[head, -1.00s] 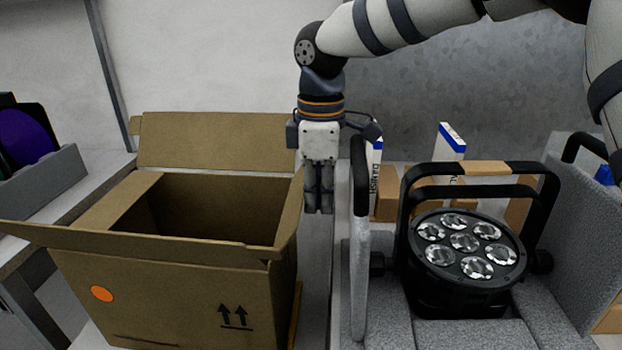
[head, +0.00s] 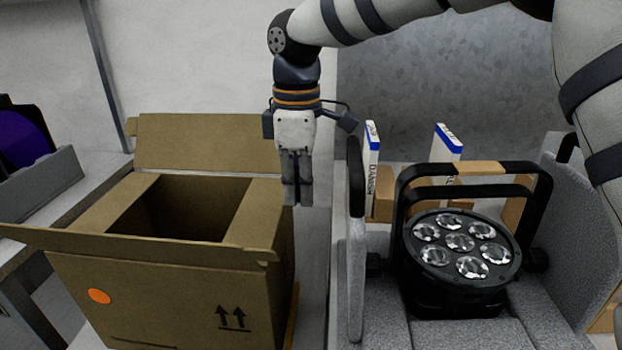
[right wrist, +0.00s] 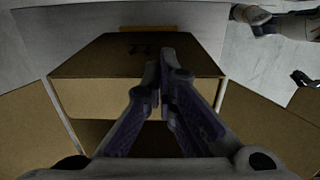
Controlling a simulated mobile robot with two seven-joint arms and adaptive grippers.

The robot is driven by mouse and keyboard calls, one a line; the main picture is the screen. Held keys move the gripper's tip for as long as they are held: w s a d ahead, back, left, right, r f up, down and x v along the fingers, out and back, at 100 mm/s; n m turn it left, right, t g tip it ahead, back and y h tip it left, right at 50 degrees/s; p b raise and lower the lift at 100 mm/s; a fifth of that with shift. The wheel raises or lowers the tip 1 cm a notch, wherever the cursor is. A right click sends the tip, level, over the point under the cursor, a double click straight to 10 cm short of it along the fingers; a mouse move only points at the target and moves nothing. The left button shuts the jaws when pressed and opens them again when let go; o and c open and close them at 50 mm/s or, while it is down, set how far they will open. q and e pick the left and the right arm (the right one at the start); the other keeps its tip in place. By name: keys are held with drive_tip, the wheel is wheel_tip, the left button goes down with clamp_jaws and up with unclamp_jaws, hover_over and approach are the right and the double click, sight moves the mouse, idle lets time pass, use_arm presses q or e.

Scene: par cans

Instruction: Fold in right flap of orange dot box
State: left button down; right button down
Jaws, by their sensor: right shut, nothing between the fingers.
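The cardboard box (head: 165,290) with the orange dot (head: 99,296) stands at the left in the head view. Its right flap (head: 257,212) leans inward over the opening. The left flap (head: 118,203) is also folded inward. The back flap (head: 205,142) stands up, and the front flap (head: 130,245) sticks outward. My right gripper (head: 298,200) is shut and empty, pointing down at the right flap's outer side. In the right wrist view its fingers (right wrist: 165,105) are over the cardboard (right wrist: 100,60); contact cannot be told. My left gripper is not in view.
A black par can (head: 462,260) sits in a grey padded case (head: 355,240) to the right of the box. White-and-blue books or boxes (head: 449,142) stand behind it. A grey bin (head: 40,183) with a purple-lensed lamp (head: 25,137) is at the far left.

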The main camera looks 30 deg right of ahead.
wheel_tip(320, 180, up, 10)
drive_tip(key=shift+s+d, duration=0.25)
drive_tip(key=shift+d, duration=0.15)
